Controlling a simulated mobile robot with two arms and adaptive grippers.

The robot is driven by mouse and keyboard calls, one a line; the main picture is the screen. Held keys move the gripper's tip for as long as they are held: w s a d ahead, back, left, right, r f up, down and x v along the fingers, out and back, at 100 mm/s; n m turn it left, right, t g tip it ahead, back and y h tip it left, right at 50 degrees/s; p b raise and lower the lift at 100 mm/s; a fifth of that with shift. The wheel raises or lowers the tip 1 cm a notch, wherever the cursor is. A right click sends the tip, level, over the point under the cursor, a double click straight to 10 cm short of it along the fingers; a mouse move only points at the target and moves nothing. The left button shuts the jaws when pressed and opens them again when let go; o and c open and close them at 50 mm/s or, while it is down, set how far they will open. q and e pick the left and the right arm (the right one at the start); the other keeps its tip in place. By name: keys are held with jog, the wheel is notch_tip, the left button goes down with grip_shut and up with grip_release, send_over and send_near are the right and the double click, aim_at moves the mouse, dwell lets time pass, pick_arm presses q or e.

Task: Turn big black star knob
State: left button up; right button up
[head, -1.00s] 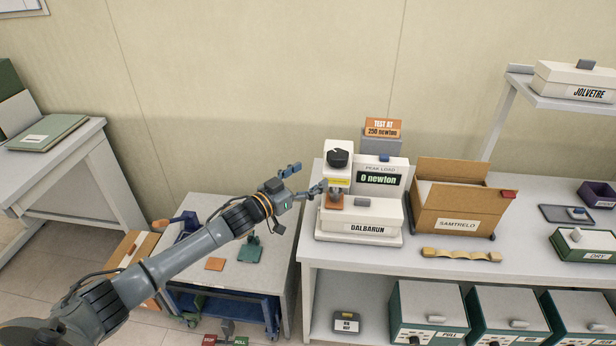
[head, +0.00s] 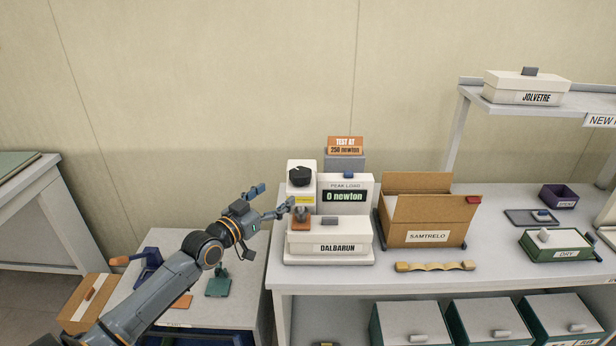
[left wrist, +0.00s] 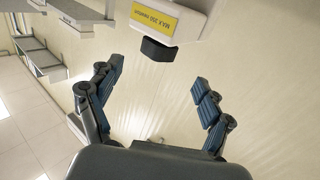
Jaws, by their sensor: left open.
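In the left wrist view a black knob (left wrist: 158,49) shows at the top centre, beside the yellow MAX 250 newton label (left wrist: 154,22). My left gripper (head: 275,198) is open and empty, just left of the column and a little below the knob. In the left wrist view its two fingers (left wrist: 152,88) are spread wide, with the knob beyond them and nothing between them. The display (head: 345,196) reads 0 newton. My right gripper is not in view.
An orange sign (head: 345,146) reads TEST AT 250 newton behind the tester. An open cardboard box (head: 428,224) stands to its right, with a wavy tan strip (head: 434,267) in front. A lower table at left holds a green piece (head: 218,285).

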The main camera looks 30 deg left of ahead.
aim_at(294, 181)
pick_arm(q)
jog(key=w, duration=1)
jog(key=shift+d+p, duration=0.3)
jog(key=shift+w, duration=0.85)
jog(key=c, duration=1.2)
jog(key=b, duration=0.4)
jog(key=shift+f+m+h+b, duration=0.2)
jog(key=shift+m+h+b, duration=0.1)
jog(key=shift+h+b, duration=0.1)
jog(key=shift+r+b, duration=0.1)
jog(key=shift+b, duration=0.35)
jog(key=shift+r, duration=0.1)
